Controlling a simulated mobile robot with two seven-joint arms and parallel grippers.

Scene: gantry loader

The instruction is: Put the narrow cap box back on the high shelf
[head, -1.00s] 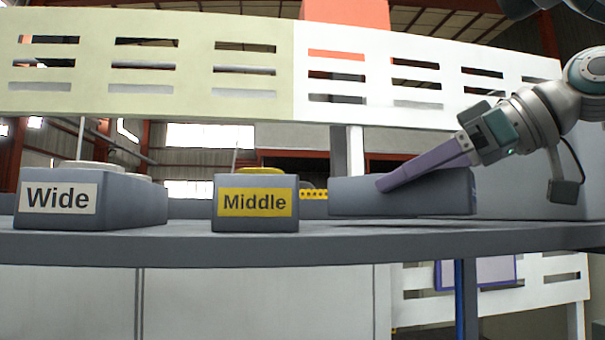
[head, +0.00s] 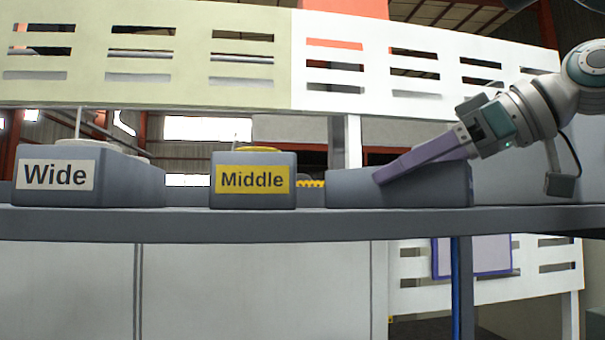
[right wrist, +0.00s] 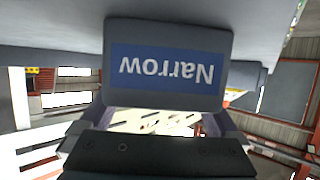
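The narrow cap box (head: 350,188) is grey, at the right end of the row on the high shelf (head: 300,223). Its blue "Narrow" label reads upside down in the right wrist view (right wrist: 168,70). My right gripper (head: 380,177) has its long purple fingers along the sides of the box and appears shut on it. The box looks level, with its underside at or very near the shelf top; the shelf's front edge hides any gap. My left gripper is not in view.
The "Middle" box (head: 252,180) stands left of the narrow box with a small gap. The "Wide" box (head: 85,178) stands further left. A slotted panel (head: 425,70) rises behind. The shelf right of the narrow box looks clear.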

